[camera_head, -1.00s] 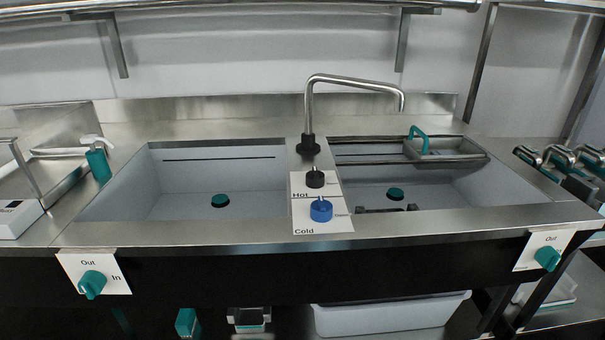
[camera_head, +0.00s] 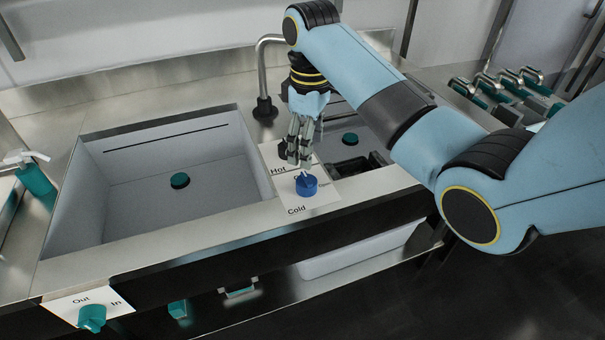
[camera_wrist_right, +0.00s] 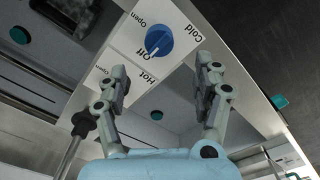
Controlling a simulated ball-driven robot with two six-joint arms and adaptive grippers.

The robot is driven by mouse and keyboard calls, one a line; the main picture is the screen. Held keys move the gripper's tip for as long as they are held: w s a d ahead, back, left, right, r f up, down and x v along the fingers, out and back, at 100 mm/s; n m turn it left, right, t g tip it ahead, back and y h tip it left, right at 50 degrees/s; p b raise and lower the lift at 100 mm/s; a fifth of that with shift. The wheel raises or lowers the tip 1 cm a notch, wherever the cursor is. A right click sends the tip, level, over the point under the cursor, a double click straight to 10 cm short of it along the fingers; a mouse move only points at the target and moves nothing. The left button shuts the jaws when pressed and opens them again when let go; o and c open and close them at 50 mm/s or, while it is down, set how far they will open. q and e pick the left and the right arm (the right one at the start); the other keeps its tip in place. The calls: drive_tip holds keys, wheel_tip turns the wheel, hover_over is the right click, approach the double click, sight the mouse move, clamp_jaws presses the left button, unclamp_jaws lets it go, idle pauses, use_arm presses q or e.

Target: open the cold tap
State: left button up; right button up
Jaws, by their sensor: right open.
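The cold tap is a blue knob (camera_head: 307,184) on a white plate marked Cold, on the strip between the two sinks. In the right wrist view the blue knob (camera_wrist_right: 158,41) lies beyond and between the fingertips, its white pointer line towards Off. My right gripper (camera_head: 302,162) points down just above and behind the knob; it is open and empty. In the right wrist view its two fingers (camera_wrist_right: 160,72) are spread apart, and I see no contact with the knob. The black hot knob is mostly hidden behind the gripper. My left gripper is not in view.
The bent metal faucet (camera_head: 262,75) stands behind the knobs, partly covered by my right arm. A teal soap bottle (camera_head: 35,178) stands at far left. A teal Out/In knob (camera_head: 92,317) is on the front.

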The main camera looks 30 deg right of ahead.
sight(306, 178)
drive_tip(key=shift+w+a+r, duration=0.1)
drive_tip(key=shift+w, duration=0.25)
wheel_tip(306, 178, down, 10)
drive_tip(key=shift+s+f+b, duration=0.1)
drive_tip(key=shift+f+b, duration=0.15)
drive_tip(key=shift+b, duration=0.2)
drive_tip(key=shift+c, duration=0.2)
drive_tip(key=c, duration=1.1)
